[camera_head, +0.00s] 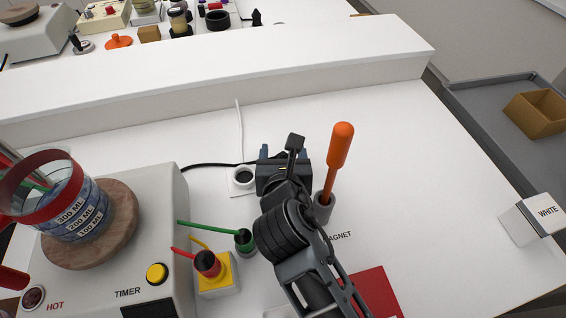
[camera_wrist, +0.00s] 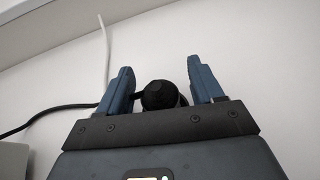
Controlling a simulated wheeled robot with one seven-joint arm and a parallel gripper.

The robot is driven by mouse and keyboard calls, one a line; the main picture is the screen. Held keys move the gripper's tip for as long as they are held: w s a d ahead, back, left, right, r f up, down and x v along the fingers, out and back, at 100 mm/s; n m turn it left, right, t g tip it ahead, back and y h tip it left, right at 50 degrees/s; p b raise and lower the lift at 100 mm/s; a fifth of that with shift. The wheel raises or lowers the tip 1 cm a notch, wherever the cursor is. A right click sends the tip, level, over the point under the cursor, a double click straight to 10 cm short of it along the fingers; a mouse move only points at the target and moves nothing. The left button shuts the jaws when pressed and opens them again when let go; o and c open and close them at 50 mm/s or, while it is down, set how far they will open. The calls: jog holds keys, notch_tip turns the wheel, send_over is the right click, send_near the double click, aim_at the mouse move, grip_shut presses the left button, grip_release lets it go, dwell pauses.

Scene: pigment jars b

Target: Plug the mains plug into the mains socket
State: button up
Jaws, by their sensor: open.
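The mains plug (camera_wrist: 158,96) is a black, rounded body between the two blue fingers in the wrist view. A black cable (camera_head: 208,164) runs toward it from the left and passes behind the left finger. My gripper (camera_wrist: 157,88) is open around the plug, with a gap showing on each side. The mains socket (camera_head: 242,187) is a white block with a round dark recess, just left of my gripper. A white cord rises behind it.
A grey hotplate (camera_head: 171,225) with a beaker stands left. A yellow block (camera_head: 217,282) and a green-handled tool in a dark holder (camera_head: 244,240) are in front. An orange-handled tool (camera_head: 340,147) stands close right of my gripper.

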jog(key=c, duration=1.1)
jog(key=shift+o, duration=0.2)
